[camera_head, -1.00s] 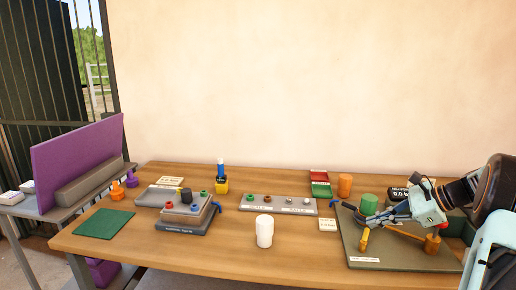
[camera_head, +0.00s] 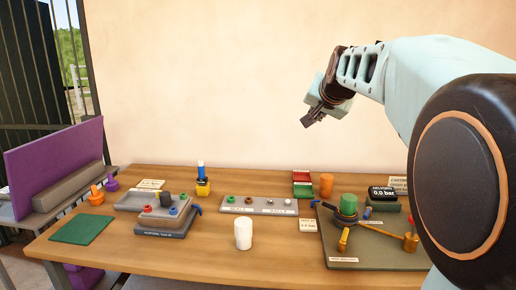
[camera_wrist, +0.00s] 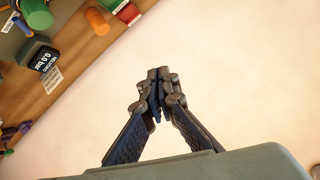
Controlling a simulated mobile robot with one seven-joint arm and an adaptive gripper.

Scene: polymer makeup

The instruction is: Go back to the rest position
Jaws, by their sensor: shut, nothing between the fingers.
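My gripper (camera_head: 308,121) is raised high above the right part of the wooden table, in front of the pale wall. It points down and to the left in the head view and is well apart from everything on the table. In the wrist view my gripper (camera_wrist: 154,76) shows its two dark fingers meeting at the tips, with nothing between them. The green cylinder (camera_head: 348,204) stands on the grey-green board (camera_head: 375,256) below my arm, and it also shows in the wrist view (camera_wrist: 36,14).
The table (camera_head: 205,262) holds a white cup (camera_head: 243,236), a grey block with colored knobs (camera_head: 165,222), a strip of small parts (camera_head: 258,205), an orange cylinder (camera_head: 326,185) and a pressure display (camera_head: 383,194). A purple panel (camera_head: 55,158) stands at left. The air around my gripper is free.

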